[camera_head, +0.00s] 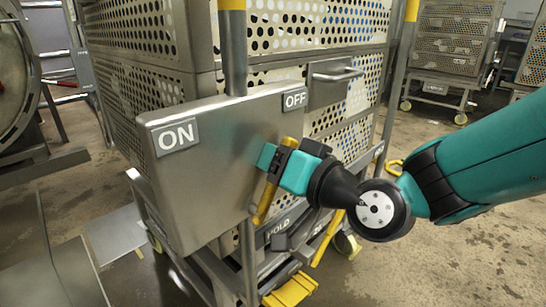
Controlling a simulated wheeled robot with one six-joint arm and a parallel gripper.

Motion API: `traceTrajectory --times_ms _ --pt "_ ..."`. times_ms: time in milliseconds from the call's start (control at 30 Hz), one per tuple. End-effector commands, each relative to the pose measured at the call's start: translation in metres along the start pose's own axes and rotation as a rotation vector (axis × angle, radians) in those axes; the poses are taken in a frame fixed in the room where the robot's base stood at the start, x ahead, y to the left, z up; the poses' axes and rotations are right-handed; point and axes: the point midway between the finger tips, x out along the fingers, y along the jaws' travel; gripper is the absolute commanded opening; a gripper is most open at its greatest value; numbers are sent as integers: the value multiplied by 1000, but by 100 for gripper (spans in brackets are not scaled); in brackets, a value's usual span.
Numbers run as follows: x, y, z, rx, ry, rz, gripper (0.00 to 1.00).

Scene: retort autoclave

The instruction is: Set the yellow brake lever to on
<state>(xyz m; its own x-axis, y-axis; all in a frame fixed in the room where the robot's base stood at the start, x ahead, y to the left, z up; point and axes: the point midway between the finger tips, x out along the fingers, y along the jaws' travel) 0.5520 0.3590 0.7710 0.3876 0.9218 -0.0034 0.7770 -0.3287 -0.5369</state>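The yellow brake lever (263,204) sits on the front of a grey metal panel (212,205) on a perforated cart. Its bar stands tilted, its lower end showing below my gripper. The panel carries an ON label (178,136) at left and an OFF label (294,99) at right. The lever is below and a little left of the OFF label. My teal gripper (279,160) is at the lever's upper part, with dark fingers over it. The fingers seem to be around the lever, but the grip itself is partly hidden.
A drawer-like handle (338,75) juts out right of the OFF label. A yellow pedal (290,291) and a HOLD label (278,228) are low on the cart. Other perforated carts (455,40) stand at the back right. The floor (460,260) at right is clear.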

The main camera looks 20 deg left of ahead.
Motion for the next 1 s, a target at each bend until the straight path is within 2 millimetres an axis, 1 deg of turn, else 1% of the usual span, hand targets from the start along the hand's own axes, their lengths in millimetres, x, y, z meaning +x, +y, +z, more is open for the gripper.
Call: traceTrajectory --times_ms 33,567,667,767,867,1000 --pt "0 -4 0 5 -1 -9 51" --pt "1 -7 1 9 -3 -16 51" --pt "1 -4 0 41 -3 -14 51" --pt "1 6 -1 140 -3 -9 51" --pt "-17 9 1 139 -1 -7 51" --pt "-47 11 2 136 1 -3 51"
